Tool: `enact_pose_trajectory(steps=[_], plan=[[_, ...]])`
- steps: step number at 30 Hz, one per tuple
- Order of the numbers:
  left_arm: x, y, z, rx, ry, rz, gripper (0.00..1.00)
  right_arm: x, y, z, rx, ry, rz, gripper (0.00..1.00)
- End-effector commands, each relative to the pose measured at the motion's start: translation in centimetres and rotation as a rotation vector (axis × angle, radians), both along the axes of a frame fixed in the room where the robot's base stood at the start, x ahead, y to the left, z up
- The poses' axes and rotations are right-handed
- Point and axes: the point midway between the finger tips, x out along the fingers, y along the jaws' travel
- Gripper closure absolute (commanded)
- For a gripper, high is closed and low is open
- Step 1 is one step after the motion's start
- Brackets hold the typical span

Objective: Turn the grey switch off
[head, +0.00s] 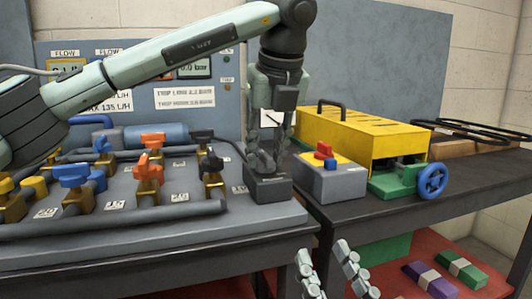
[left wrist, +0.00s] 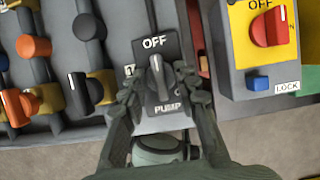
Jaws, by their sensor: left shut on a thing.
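The grey switch is a dark grey box (head: 268,189) at the right end of the pipe bench. In the left wrist view its knob (left wrist: 159,80) lies between the labels OFF above and PUMP below. The knob's white mark points up towards OFF, tilted slightly left. My left gripper (head: 262,163) reaches down onto the switch and hides the knob in the head view. In the left wrist view my left gripper (left wrist: 160,96) is shut on the knob, one finger on each side. My right gripper (head: 323,252) is open and empty, low in front of the bench.
A grey and yellow box (head: 333,182) with a red switch and blue lock stands close to the right. Behind it is a yellow machine (head: 350,135) with a blue handwheel (head: 432,181). Blue, orange and black valve handles (head: 148,170) stand left of the grey switch.

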Motion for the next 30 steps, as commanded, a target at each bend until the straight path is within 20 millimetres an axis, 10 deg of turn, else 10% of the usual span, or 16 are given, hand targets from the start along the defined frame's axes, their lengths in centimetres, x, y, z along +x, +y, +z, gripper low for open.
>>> enact_pose_trajectory(steps=[14,15,19,30], plan=[[0.03,0.00,0.07,-0.002,-0.002,0.015,0.99,-0.04,-0.04,0.16,0.002,-0.009,-0.001,0.60],[0.03,0.00,0.08,-0.002,-0.002,0.015,0.66,-0.04,-0.04,0.16,0.002,-0.009,-0.001,0.60],[0.02,0.01,0.06,-0.002,-0.001,0.014,0.50,-0.03,-0.05,0.16,0.002,-0.008,-0.001,0.60],[-0.14,-0.06,0.46,-0.001,-0.001,0.014,0.49,0.02,-0.07,-0.05,0.001,-0.003,-0.001,0.60]])
